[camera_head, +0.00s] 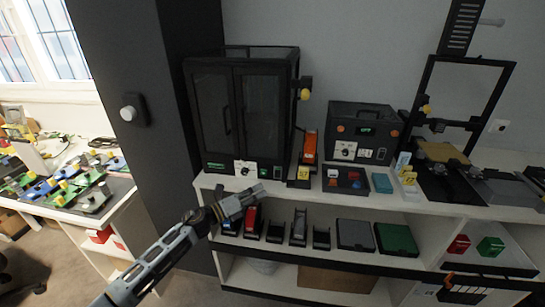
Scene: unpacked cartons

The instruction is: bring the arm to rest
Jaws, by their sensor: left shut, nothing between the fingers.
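My left arm comes in from the bottom left, and its gripper (241,203) is in front of the upper edge of the white shelf unit (420,213). The gripper is shut and empty, its fingers pointing up and to the right. It covers part of the shelf edge and part of the small items behind it. Whether it touches the shelf cannot be told. My right gripper is not in view.
A black double-door cabinet (240,110), a black box with a display (362,130) and a frame-shaped machine (462,100) stand on the shelf top. Holders and a green box (397,240) fill the level below. A cluttered table (118,207) stands left, beyond a dark column (140,60).

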